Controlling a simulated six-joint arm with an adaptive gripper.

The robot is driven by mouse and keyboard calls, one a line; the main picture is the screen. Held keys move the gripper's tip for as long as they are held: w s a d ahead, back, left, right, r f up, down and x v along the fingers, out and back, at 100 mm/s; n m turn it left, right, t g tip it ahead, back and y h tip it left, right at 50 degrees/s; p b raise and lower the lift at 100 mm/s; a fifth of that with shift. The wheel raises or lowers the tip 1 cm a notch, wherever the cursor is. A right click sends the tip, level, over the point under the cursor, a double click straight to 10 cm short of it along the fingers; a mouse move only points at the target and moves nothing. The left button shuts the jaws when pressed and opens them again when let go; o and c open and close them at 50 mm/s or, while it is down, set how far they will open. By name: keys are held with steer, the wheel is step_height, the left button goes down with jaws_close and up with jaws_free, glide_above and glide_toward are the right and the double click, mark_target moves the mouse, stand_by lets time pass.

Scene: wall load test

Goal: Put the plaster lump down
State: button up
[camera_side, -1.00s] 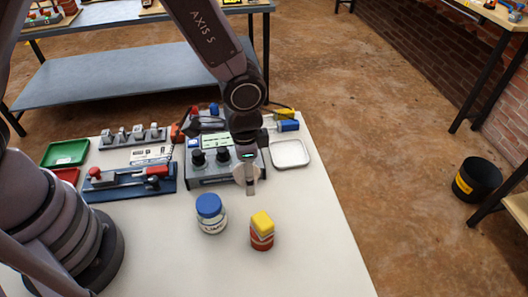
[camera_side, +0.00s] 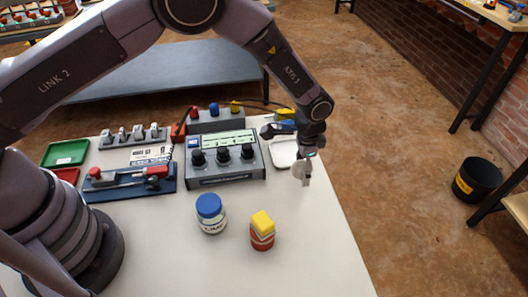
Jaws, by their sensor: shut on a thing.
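My gripper (camera_side: 304,174) is near the right edge of the white table (camera_side: 307,230), just in front of the small white tray (camera_side: 283,154). It points down and is shut on the plaster lump (camera_side: 297,169), a small pale piece partly hidden by the finger. The lump appears to be held above the table, but its exact height is hard to tell. My arm covers part of the tray's right side.
A grey control box (camera_side: 226,165) with black knobs stands left of my gripper. A blue-lidded jar (camera_side: 210,213) and a yellow-topped red container (camera_side: 262,231) stand in front. Green tray (camera_side: 65,153) and red tray (camera_side: 68,175) lie far left. The front right tabletop is clear.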

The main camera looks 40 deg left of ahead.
steer(key=shift+w+d+f, duration=0.1)
steer(key=shift+w+f, duration=0.1)
steer(key=shift+f, duration=1.55)
steer(key=shift+f, duration=0.1)
steer(key=o, duration=1.2)
